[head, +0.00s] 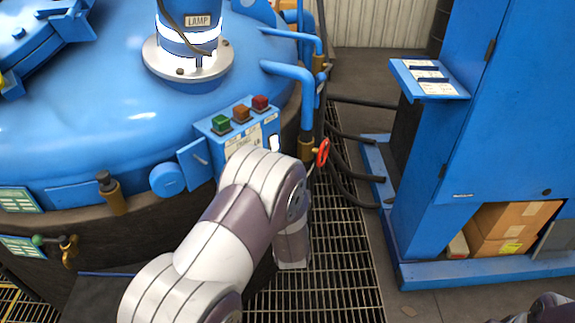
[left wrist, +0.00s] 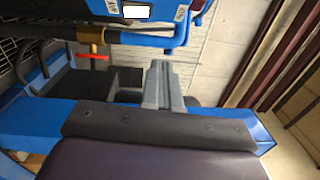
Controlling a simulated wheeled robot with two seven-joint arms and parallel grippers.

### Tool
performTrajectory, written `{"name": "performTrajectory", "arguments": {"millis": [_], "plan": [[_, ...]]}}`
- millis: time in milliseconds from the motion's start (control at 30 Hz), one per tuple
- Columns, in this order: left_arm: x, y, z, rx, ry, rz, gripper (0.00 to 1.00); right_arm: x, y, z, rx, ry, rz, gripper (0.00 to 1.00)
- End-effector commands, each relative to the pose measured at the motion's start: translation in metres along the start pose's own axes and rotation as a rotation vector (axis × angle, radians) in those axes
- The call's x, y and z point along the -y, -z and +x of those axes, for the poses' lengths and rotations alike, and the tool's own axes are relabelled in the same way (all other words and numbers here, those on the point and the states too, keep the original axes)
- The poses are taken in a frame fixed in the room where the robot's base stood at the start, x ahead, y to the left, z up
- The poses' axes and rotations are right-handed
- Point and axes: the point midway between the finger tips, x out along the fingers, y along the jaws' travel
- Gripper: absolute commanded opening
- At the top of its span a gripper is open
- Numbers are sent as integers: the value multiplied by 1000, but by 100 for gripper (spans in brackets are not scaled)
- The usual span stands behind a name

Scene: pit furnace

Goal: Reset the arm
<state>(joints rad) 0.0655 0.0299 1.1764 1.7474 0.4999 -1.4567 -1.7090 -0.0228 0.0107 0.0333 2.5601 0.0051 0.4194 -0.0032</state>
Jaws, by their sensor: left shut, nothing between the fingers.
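My left arm (head: 225,225) comes in from the bottom of the head view. It reaches up to a bent joint in front of the blue furnace and turns down over the floor grating. Its gripper is hidden behind the arm there. In the left wrist view my left gripper (left wrist: 161,68) shows with its grey fingers together and nothing between them. Blue pipework and a red-handled valve lie beyond it. Only a small part of my right arm (head: 545,309) shows at the bottom right corner of the head view; its gripper is out of view.
The blue furnace (head: 95,110) fills the left. A blue cabinet (head: 500,110) stands right, above cardboard boxes (head: 508,225). Grating (head: 335,260) lies between.

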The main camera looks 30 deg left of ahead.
Motion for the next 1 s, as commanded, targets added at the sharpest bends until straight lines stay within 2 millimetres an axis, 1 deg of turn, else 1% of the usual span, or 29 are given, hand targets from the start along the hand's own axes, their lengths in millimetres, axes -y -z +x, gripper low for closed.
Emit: {"name": "performTrajectory", "arguments": {"millis": [467,567,600,633,667,700,733,767,800,867,900,967,1000], "plan": [[0,0,-1,0,0,0,0,0,0,0,0,0,0,43],[-2,0,-1,0,-7,-41,0,0,0,0,0,0,0,43],[-10,1,-1,-5,-46,-106,0,0,0,0,0,0,0,43],[-22,4,-2,-14,-107,-177,0,0,0,0,0,0,0,43],[-40,8,-8,-22,-197,-256,0,0,0,0,0,0,0,43],[-66,15,-20,-24,-354,-386,0,0,0,0,0,0,0,43],[-80,22,-30,-14,-481,-492,0,0,0,-1,0,0,0,43],[-89,29,-43,12,-616,-597,0,0,0,-4,0,0,0,43],[-91,37,-66,70,-798,-722,0,0,1,-12,0,0,0,43],[-82,43,-107,209,-1053,-857,0,0,3,-26,0,0,0,43],[-68,41,-136,328,-1196,-909,0,0,4,-37,0,0,0,43],[-36,30,-179,522,-1355,-932,0,0,6,-53,0,0,0,43],[-14,20,-204,636,-1420,-918,0,0,8,-63,-1,0,0,43]]}}
